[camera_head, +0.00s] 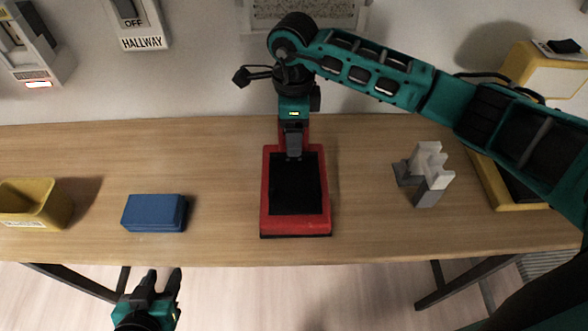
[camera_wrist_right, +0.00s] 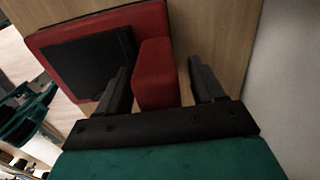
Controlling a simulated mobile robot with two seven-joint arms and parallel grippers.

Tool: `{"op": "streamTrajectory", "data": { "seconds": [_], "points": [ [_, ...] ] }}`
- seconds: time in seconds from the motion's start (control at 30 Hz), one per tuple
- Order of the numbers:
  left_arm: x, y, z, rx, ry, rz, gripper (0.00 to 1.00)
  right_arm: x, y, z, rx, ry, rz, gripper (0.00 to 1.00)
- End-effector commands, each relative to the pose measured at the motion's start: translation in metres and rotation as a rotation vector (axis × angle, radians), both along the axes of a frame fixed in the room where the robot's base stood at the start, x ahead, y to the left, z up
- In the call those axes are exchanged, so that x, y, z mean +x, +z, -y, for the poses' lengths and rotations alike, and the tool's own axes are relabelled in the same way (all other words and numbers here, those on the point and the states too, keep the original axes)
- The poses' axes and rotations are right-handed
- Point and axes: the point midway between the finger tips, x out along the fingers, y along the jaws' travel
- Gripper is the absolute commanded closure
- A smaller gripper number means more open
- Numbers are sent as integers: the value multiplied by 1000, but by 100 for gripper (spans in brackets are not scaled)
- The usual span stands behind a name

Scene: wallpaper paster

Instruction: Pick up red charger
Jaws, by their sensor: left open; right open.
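The red charger (camera_head: 296,226) lies on the wooden table in the middle of the head view, with a black recessed pad and a raised red block at its back. My right gripper (camera_head: 293,145) is over that back block, pointing down. In the right wrist view, the open fingers of my right gripper (camera_wrist_right: 161,82) stand on either side of the charger's red block (camera_wrist_right: 155,75). A gap shows on the block's right; the left finger is close, and contact cannot be told. My left gripper (camera_head: 162,283) is open and empty, in front of the table edge.
A blue box (camera_head: 153,213) and a yellow bin (camera_head: 35,204) stand left on the table (camera_head: 215,180). A grey-white block piece (camera_head: 428,172) and a yellow-framed device (camera_head: 492,182) are right. Wall switches hang behind. Table beside the charger is clear.

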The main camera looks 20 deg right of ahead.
Motion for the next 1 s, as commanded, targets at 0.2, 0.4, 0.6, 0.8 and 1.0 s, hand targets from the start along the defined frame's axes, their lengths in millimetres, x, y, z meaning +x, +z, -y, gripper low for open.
{"op": "streamTrajectory", "data": {
  "seconds": [0.2,0.4,0.6,0.8,1.0],
  "points": [
    [0,0,0,0,0,0,58,0,0,0,0,0,0,47],
    [-2,-1,0,0,1,-3,58,0,0,0,0,0,0,66],
    [-4,-2,0,0,0,-8,58,0,1,0,0,0,-1,86],
    [-5,-2,0,0,1,-9,58,0,1,0,0,0,-1,100],
    [-5,-2,0,0,1,-9,58,0,1,0,0,0,-1,100]
  ]
}}
